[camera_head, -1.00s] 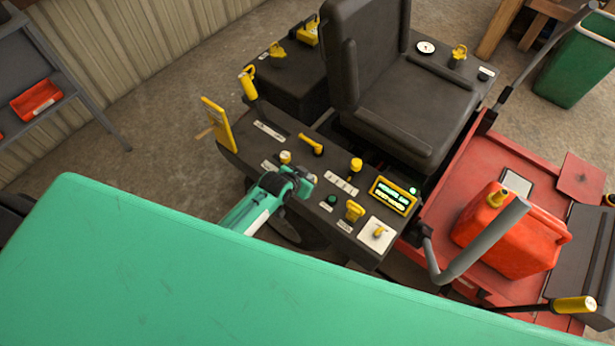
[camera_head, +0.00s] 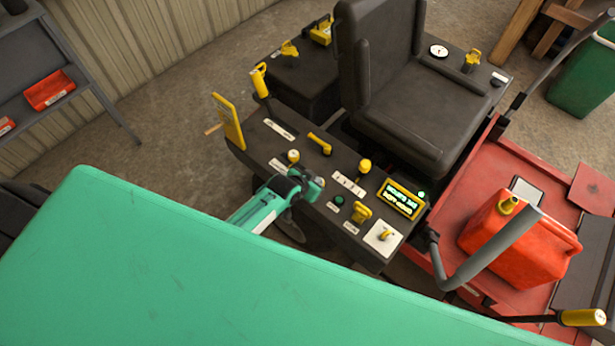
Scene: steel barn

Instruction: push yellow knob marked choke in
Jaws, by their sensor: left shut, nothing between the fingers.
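The dark control panel (camera_head: 262,148) of the machine carries several yellow controls. A round yellow knob with a pale top (camera_head: 292,156) stands just behind my left gripper (camera_head: 316,186). Another round yellow knob (camera_head: 365,166) stands farther right, with a white label beside it. The labels are too small to read, so I cannot tell which knob is marked choke. My left gripper is shut and empty, low over the panel's near edge between these two knobs. I cannot tell whether it touches anything. Most of the left arm is hidden. My right gripper is not in view.
A yellow lever (camera_head: 320,143), a yellow key-shaped control (camera_head: 361,213), a lit display (camera_head: 400,199) and a white switch plate (camera_head: 383,237) share the panel. A black seat (camera_head: 412,104) stands behind it. A red fuel can (camera_head: 520,243) and a grey bar (camera_head: 492,254) are at right.

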